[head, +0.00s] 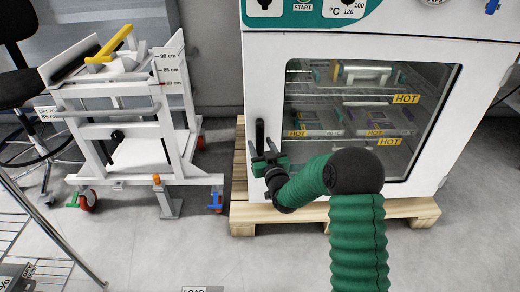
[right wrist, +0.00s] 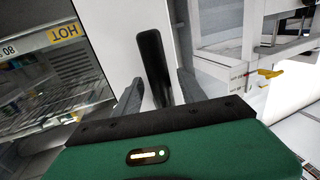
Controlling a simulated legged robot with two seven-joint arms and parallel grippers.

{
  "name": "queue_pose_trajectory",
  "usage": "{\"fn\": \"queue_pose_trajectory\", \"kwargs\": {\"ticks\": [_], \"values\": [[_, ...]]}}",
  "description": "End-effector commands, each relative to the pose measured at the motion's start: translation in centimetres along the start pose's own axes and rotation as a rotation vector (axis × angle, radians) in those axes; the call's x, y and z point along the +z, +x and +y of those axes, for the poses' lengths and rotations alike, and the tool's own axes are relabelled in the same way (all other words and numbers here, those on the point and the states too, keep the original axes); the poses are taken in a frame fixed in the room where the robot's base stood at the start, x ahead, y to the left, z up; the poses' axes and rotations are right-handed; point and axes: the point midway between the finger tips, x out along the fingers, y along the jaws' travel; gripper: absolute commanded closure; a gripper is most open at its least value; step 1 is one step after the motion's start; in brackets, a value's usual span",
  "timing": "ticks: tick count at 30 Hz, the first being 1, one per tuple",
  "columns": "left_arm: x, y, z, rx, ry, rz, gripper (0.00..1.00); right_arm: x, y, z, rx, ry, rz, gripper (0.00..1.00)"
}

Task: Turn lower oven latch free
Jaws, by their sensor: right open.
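The white oven (head: 263,80) stands with its windowed door shut. A black latch handle (head: 260,134) sits upright at the left edge of the oven front, low down. My right gripper (head: 267,154) is at the handle's lower part. In the right wrist view the black latch handle (right wrist: 153,62) rises between the two grey fingers of my right gripper (right wrist: 158,85). The fingers are open, with a visible gap on each side of the handle. The handle's lower end is hidden behind the gripper body. My left gripper is not in view.
A white lift cart (head: 140,105) with a yellow handle (head: 109,44) stands left of the oven. The oven rests on a wooden pallet (head: 300,212). Trays with HOT labels (head: 406,99) show through the window. A wire rack (head: 30,235) is at lower left.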

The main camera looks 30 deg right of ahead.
Motion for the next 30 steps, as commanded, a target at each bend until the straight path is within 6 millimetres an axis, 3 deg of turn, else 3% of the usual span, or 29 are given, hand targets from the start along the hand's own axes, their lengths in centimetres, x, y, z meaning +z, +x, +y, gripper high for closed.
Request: {"fn": "queue_pose_trajectory", "kwargs": {"ticks": [3,11,21,30], "values": [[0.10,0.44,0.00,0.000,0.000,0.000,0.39,0.00,0.91,0.02,0.000,0.000,0.001,0.52],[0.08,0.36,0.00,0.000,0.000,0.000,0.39,-0.09,1.03,0.00,0.000,0.000,-0.001,0.53],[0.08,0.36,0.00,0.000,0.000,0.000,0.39,-0.08,1.00,0.02,0.000,0.000,0.000,0.98],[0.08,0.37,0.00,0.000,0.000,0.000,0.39,-0.07,0.99,0.03,0.001,0.000,0.000,1.00]]}}
